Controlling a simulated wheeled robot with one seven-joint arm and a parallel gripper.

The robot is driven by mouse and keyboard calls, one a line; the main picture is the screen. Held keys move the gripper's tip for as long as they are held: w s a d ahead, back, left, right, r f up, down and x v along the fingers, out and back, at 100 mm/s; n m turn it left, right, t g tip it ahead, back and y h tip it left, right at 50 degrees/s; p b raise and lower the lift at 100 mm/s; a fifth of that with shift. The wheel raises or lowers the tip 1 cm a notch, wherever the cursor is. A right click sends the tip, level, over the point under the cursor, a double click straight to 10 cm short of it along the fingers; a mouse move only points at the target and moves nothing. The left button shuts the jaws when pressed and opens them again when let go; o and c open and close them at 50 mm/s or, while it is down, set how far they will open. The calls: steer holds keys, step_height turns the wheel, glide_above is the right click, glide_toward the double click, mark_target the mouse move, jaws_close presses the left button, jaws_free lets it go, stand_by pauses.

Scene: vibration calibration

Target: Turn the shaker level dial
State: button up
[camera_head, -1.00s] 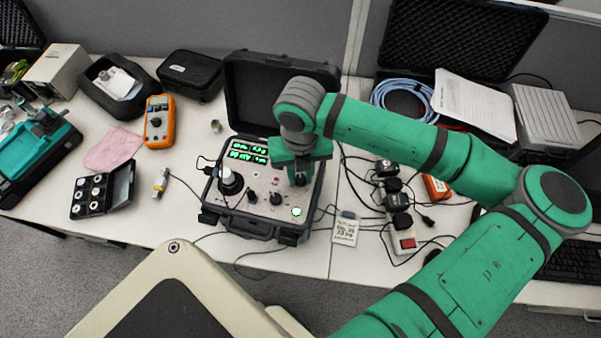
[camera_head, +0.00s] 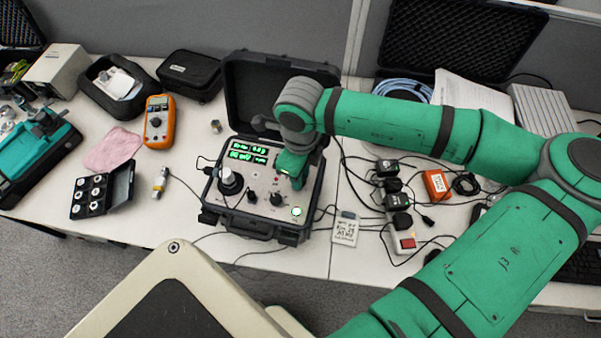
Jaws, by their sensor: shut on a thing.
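The shaker unit (camera_head: 240,222) is an open black case with a light grey control panel, green lit displays (camera_head: 248,152) and several knobs. My gripper (camera_head: 297,183) reaches down onto the right side of the panel, shut on what appears to be the shaker level dial. The dial itself is mostly hidden by the gripper and wrist. A black knob (camera_head: 276,199) and a smaller black control (camera_head: 252,195) sit left of my gripper. A large round black-and-white fitting (camera_head: 230,182) is at the panel's left.
The case's raised lid (camera_head: 245,85) stands behind my wrist. An orange multimeter (camera_head: 159,122), a pink cloth (camera_head: 112,150) and a small black box (camera_head: 88,192) lie left.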

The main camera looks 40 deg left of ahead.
steer(key=n, duration=0.5)
steer(key=shift+n, duration=0.3)
steer(key=n, duration=0.5)
steer(key=shift+n, duration=0.7)
steer(key=o, duration=0.8)
steer(key=shift+r, duration=0.15)
step_height(320, 180, up, 11)
steer(key=shift+f, duration=0.2)
steer(key=shift+s, duration=0.1)
